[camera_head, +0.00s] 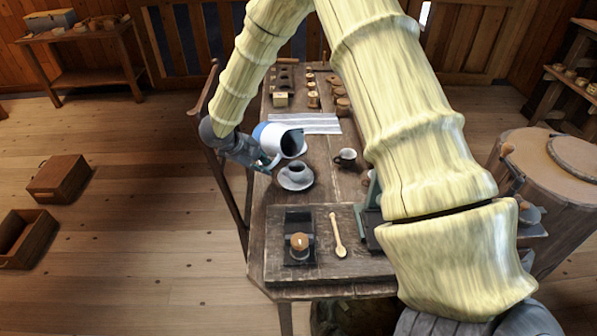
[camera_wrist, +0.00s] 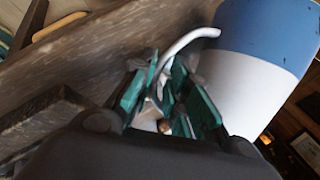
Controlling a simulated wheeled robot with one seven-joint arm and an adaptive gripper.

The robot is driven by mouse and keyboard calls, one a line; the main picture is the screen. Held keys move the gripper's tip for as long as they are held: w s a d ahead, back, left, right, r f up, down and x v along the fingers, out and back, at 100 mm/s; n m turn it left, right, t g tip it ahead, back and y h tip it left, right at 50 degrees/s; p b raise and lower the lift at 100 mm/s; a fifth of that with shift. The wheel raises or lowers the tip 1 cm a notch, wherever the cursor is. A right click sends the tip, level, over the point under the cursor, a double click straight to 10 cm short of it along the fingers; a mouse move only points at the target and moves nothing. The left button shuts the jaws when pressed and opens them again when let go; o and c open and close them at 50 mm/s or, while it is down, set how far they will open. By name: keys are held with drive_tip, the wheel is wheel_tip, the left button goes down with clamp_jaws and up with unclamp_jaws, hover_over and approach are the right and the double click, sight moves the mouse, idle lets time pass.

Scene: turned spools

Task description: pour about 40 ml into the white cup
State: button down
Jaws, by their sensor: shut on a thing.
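My gripper (camera_head: 265,163) is shut on the handle of a blue and white jug (camera_head: 291,143). The jug is held up off the table and tilted, with its open mouth toward the right and dark inside. In the wrist view, the green fingers (camera_wrist: 165,100) close around the white handle, and the jug (camera_wrist: 262,60) stands to their right. A white cup (camera_head: 297,168) sits upright on a white saucer (camera_head: 296,184) just below the jug's mouth. The cup's inside looks dark. I cannot make out a stream or the liquid level.
A dark cup (camera_head: 345,156) stands to the right of the white cup. A striped cloth (camera_head: 305,123) and several wooden spools (camera_head: 313,97) lie farther back. A wooden spoon (camera_head: 338,237) and a black tray (camera_head: 289,252) are at the front. My arm hides the table's right side.

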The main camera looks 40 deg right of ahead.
drive_tip(key=shift+w+f+t+b, duration=0.1)
drive_tip(key=shift+f+t+b, duration=0.4)
drive_tip(key=shift+b, duration=1.75)
